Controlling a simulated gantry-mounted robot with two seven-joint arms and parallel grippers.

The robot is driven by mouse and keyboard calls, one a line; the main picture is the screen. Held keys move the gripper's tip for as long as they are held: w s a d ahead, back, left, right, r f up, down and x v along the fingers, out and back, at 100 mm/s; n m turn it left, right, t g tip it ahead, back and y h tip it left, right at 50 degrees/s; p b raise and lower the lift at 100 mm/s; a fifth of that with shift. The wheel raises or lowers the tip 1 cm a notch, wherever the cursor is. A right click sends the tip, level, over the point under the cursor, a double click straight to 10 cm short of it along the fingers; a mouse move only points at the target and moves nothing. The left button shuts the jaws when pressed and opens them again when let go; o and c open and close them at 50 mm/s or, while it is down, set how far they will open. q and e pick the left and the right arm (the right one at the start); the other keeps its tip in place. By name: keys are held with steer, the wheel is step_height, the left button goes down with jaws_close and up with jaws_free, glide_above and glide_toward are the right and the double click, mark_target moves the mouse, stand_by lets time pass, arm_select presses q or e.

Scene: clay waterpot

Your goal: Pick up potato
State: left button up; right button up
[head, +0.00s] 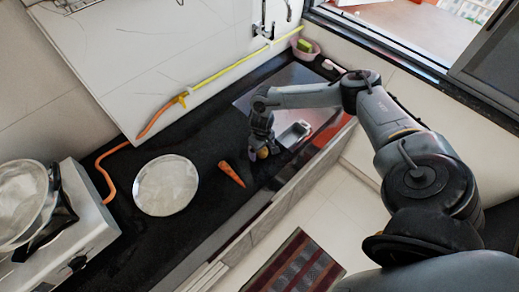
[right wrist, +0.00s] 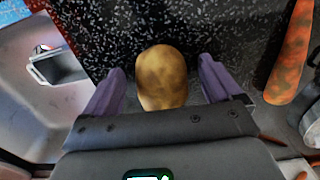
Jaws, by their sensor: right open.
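The brown potato (right wrist: 162,76) lies on the black speckled counter, between the two spread fingers of my right gripper (right wrist: 162,90) in the right wrist view. There is a gap between the potato and each finger, so the gripper is open around it. In the head view the potato (head: 263,153) is a small tan shape at the tip of my right gripper (head: 262,150), partly hidden by it. My left gripper is not in view.
An orange carrot (head: 232,173) lies left of the gripper, and a round metal plate (head: 166,186) lies further left. A sink (head: 293,134) is just right of the gripper. A gas stove (head: 80,226) stands at far left. A yellow-orange hose (head: 178,100) runs along the wall.

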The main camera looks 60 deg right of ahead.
steer(key=c, duration=1.2)
steer(key=shift+r, duration=0.15)
